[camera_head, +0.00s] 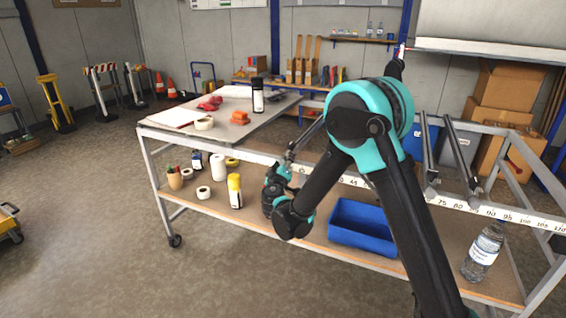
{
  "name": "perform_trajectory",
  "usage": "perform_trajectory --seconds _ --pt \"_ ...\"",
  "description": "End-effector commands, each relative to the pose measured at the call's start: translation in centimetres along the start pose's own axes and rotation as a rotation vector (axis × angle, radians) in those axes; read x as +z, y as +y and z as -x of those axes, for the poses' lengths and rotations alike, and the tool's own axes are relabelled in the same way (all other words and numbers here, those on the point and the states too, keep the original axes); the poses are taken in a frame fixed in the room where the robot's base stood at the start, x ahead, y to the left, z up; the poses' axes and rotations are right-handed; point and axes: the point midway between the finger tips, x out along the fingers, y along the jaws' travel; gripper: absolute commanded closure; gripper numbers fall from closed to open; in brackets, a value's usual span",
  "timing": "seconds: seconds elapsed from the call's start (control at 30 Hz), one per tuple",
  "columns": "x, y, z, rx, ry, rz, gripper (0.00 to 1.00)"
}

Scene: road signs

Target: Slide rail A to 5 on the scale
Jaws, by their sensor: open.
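A numbered scale strip (502,214) runs along the table's front edge, with numbers rising to the right; 75 and 90 are readable. A thin dark rail (311,132) slants back from the front edge, left of my elbow. Two more dark rails (428,145) (462,152) stand across the open frame at right, their front ends near 75 and beyond. No letter is readable on any rail, so I cannot tell which is A. My gripper (286,161) is open at the front edge, close to the left rail's front end; contact is unclear. My arm hides part of the scale.
The tabletop at left holds a black bottle (258,97), red items and a tape roll (204,123).

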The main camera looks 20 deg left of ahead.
Motion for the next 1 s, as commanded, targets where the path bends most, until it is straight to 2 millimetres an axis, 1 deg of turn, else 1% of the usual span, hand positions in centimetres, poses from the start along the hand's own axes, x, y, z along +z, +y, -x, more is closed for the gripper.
perform_trajectory --seconds 0.1,0.5,0.8,0.87,0.97,1.0 --pt "0.0 0.0 0.0 0.000 0.000 0.000 0.50" --pt "0.0 0.0 0.0 0.001 -0.001 0.000 0.99" --pt "-0.2 -0.1 -0.2 0.004 -0.001 0.002 1.00" --pt "-0.7 -0.6 -0.5 0.004 -0.001 0.002 1.00" --pt "-2.3 -2.3 -1.2 0.003 0.001 0.003 1.00" --pt "-3.1 -3.1 -1.6 0.003 0.001 0.003 1.00"
